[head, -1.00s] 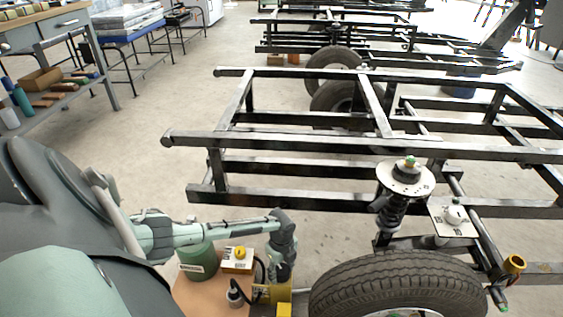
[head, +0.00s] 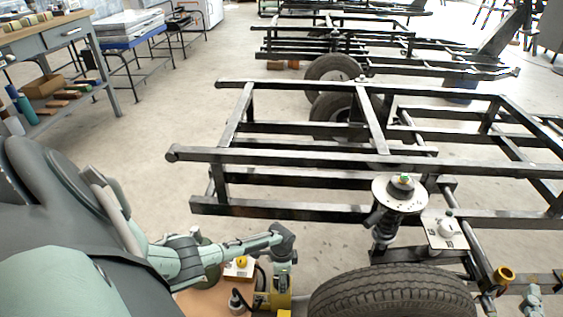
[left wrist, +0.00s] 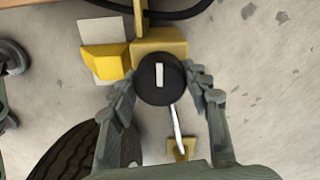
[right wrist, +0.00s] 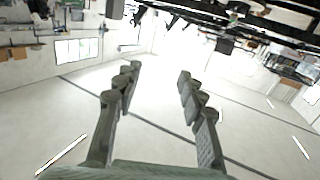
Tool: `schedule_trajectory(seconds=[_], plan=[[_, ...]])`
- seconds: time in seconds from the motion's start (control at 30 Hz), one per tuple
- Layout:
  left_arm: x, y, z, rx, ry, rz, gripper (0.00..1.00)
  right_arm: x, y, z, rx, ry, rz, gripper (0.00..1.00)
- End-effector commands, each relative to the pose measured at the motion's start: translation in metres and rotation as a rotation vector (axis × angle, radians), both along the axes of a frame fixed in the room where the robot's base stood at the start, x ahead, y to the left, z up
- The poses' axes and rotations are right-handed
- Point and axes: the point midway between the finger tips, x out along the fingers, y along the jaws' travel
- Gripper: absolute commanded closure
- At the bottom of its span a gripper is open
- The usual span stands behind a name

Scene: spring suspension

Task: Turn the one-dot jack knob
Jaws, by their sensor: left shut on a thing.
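A round black knob (left wrist: 159,78) with one white bar-shaped mark on its top sits on a yellow jack body (left wrist: 158,42) in the left wrist view. My left gripper (left wrist: 160,82) has its fingers on both sides of this knob and is shut on it. In the head view the left gripper (head: 283,262) reaches down at the yellow jack (head: 274,298), beside the tyre; the knob is hidden there. No dot is readable. My right gripper (right wrist: 155,75) is open and empty in its own wrist view, with bare floor between and beyond its fingers.
A black frame (head: 300,155) fills the middle. A strut with a round top plate (head: 399,195) and a plate with a white knob (head: 445,228) stand right of the arm. A tyre (head: 395,290) is close. A box with a yellow button (head: 240,264) is left of the jack.

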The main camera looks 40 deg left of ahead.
Motion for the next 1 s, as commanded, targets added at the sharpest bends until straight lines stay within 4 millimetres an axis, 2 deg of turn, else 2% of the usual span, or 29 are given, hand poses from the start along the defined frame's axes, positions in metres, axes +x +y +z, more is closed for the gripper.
schedule_trajectory(seconds=[0.2,0.5,1.0], plan=[[-0.001,0.0,0.001,0.0,0.004,0.207,0.82,-0.004,-0.023,-0.039,-0.088,0.19,-0.043,0.6],[-0.002,0.0,0.001,0.001,0.005,0.492,0.82,-0.021,-0.057,-0.085,-0.184,0.424,-0.102,0.6],[-0.002,0.0,0.001,0.002,0.007,0.966,0.82,-0.063,-0.106,-0.132,-0.292,0.732,-0.187,0.6]])
